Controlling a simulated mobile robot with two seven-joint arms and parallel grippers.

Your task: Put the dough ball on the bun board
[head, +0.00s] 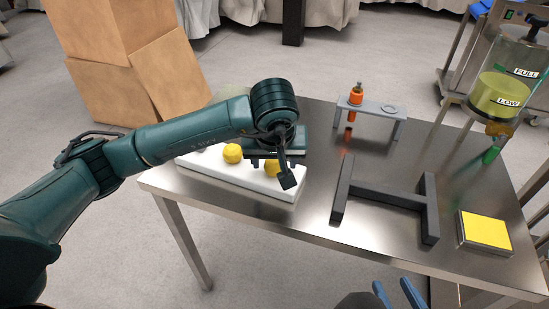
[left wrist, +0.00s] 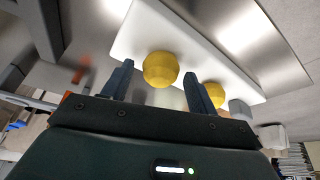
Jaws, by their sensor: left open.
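A long white board (head: 240,178), which I take for the bun board, lies along the left edge of the steel table. Two yellow dough balls rest on it: one nearer its middle (head: 232,153) and one nearer its right end (head: 271,169). My left gripper (head: 273,174) is over the right-hand ball, partly hiding it. In the left wrist view that ball (left wrist: 160,69) shows between the open fingers (left wrist: 158,88), with gaps on both sides. The other ball (left wrist: 214,94) is partly behind a finger. My right gripper (head: 398,295) is open and empty at the bottom edge of the head view.
A dark H-shaped stand (head: 385,197) lies right of the board. A grey holder (head: 372,107) with an orange tool (head: 356,95) stands behind it. A yellow-topped pad (head: 486,230) and a clear dispenser (head: 503,90) are at the right. Cardboard boxes (head: 125,60) stand behind the left arm.

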